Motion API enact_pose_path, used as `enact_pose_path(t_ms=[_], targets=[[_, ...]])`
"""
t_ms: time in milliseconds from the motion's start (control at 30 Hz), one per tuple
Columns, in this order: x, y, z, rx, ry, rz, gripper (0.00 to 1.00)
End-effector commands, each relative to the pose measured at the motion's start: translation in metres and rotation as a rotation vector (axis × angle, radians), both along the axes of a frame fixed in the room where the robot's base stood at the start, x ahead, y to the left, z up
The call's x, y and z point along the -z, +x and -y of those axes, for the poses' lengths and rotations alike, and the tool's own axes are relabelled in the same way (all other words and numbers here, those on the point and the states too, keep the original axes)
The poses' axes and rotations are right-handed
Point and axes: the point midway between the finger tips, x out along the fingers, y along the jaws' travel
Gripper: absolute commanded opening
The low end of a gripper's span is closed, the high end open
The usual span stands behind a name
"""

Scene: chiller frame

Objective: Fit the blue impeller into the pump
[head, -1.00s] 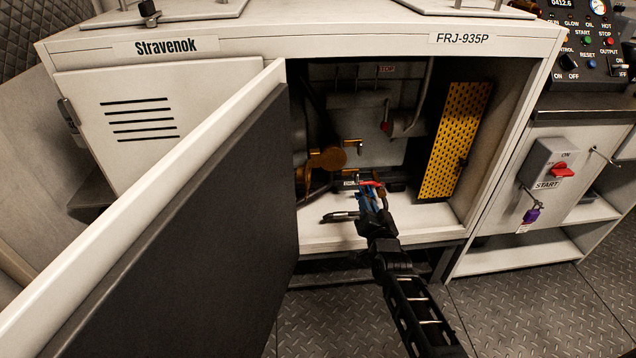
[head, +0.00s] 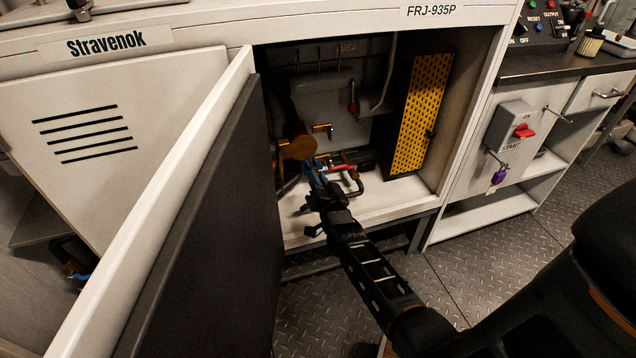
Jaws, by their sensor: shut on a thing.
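My gripper (head: 318,186) reaches into the open cabinet from the front and is shut on a small blue part (head: 315,172), which I take to be the blue impeller. Its shape is mostly hidden by the jaws and too small to make out. The brass-coloured round body (head: 298,148), which looks like the pump, sits inside the cabinet just above and left of my gripper. From this view I cannot tell whether the blue part touches it. The pump's opening is not clearly visible.
The open cabinet door (head: 190,220) stands close on the left of my arm. A red-handled pipe fitting (head: 343,167) is right of my gripper. A yellow perforated panel (head: 418,112) lines the cabinet's right side. The cabinet floor (head: 400,192) is clear at right.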

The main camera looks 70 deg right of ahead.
Motion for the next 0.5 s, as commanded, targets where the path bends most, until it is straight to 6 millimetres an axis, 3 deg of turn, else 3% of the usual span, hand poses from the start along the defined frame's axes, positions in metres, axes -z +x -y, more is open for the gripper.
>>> enact_pose_path(t_ms=[500], targets=[[0.001,0.029,0.032,-0.002,0.000,0.001,0.00]])
